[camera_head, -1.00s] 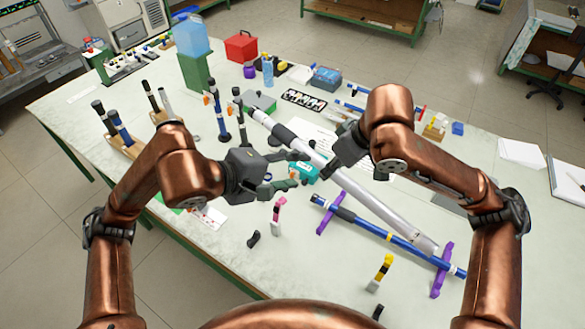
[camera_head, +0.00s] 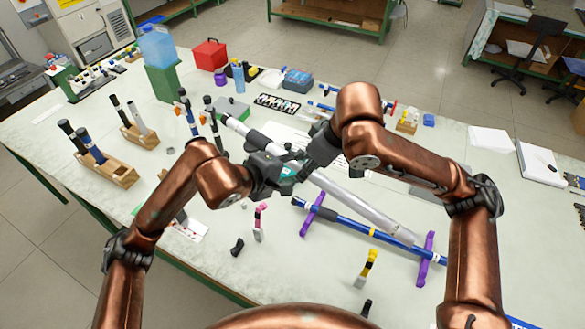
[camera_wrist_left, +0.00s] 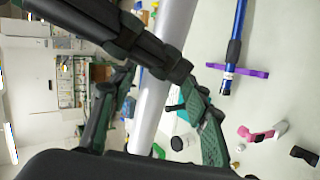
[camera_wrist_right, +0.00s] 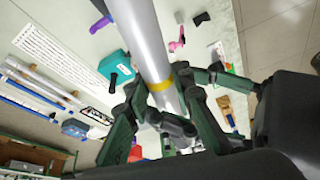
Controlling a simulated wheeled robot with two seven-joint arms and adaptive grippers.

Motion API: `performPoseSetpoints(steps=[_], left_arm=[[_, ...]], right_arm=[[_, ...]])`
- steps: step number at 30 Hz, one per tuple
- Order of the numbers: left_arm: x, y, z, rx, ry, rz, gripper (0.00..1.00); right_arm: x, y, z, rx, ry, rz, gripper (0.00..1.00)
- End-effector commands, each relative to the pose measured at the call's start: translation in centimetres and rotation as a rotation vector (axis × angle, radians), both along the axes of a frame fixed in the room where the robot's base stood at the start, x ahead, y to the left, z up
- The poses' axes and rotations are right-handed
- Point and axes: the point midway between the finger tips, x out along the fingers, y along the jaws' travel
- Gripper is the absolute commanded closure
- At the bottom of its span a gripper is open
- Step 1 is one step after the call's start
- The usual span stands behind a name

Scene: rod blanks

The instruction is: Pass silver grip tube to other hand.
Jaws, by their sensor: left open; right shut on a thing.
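The long silver grip tube (camera_head: 352,202) slants across the middle of the head view, held above the table, its near end low on the right. My right gripper (camera_head: 309,165) is shut on it near mid-length; the right wrist view shows its fingers (camera_wrist_right: 165,96) closed around the tube (camera_wrist_right: 143,38) by a yellow band. My left gripper (camera_head: 292,173) is open beside the right one; in the left wrist view its fingers (camera_wrist_left: 152,118) stand on either side of the tube (camera_wrist_left: 151,105), with a gap. The black right gripper (camera_wrist_left: 125,32) covers part of the tube there.
A blue rod (camera_head: 345,223) lies below the tube on two purple rests (camera_head: 312,214) (camera_head: 426,258). Wooden racks (camera_head: 112,172) with rods are at left.

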Motion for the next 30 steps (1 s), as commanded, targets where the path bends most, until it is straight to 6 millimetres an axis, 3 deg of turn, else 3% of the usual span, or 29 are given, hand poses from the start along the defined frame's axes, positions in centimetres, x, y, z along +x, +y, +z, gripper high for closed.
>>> performPoseSetpoints(steps=[8, 27, 30], left_arm=[[0.09, -0.07, -0.07, 0.0, 0.0, 0.0, 0.57], [0.07, -0.03, -0.13, 0.002, 0.001, 0.001, 1.0], [0.06, -0.02, -0.16, 0.003, 0.002, 0.001, 1.0]], right_arm=[[0.01, 0.0, 0.04, 0.001, -0.001, 0.0, 1.0], [0.06, -0.04, 0.08, 0.0, -0.002, -0.002, 1.0], [0.08, -0.06, 0.1, 0.0, -0.003, -0.002, 1.0]])
